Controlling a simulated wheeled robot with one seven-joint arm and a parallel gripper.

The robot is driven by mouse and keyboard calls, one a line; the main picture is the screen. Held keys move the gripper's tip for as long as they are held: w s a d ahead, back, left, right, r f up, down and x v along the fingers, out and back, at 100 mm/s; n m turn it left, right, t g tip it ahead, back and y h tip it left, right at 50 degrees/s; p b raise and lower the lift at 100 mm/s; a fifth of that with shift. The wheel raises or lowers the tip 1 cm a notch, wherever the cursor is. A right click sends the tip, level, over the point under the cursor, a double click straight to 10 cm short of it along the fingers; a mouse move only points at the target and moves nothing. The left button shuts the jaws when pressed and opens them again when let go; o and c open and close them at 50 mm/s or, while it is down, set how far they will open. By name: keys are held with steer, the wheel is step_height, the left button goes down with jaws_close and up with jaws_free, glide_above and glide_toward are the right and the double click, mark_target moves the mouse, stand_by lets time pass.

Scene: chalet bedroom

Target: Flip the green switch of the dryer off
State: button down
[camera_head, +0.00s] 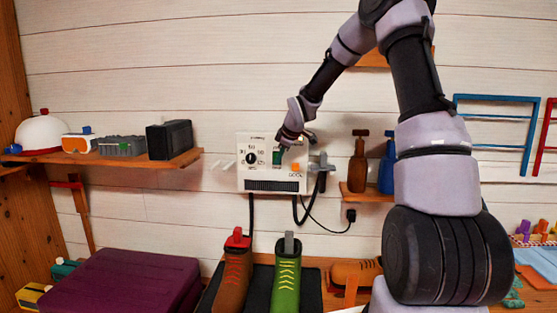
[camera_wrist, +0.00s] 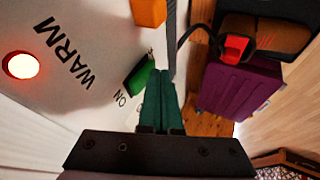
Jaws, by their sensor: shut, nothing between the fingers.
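The dryer (camera_head: 270,184) is a white box on the plank wall, with a dial, an orange part (camera_head: 295,167) and a dark grille. The green switch (camera_head: 278,157) is on its front, partly crowded by my gripper (camera_head: 283,145). In the wrist view the green switch (camera_wrist: 139,74) lies beside the tips of my dark green fingers (camera_wrist: 158,76), with the word ON near it. The fingers are shut together and empty. I cannot tell whether they touch the switch. A red-lit lamp (camera_wrist: 20,65) glows by the word WARM.
A shelf (camera_head: 130,158) with several items is left of the dryer; brown (camera_head: 358,165) and blue (camera_head: 386,172) bottles stand to its right. Boots (camera_head: 286,275) and a purple chest (camera_head: 130,285) are below. A hose and cord hang under the dryer.

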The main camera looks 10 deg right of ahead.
steer(key=shift+w+f, duration=0.15)
steer(key=shift+w, duration=0.1)
steer(key=shift+d, duration=0.1)
steer(key=shift+r, duration=0.95)
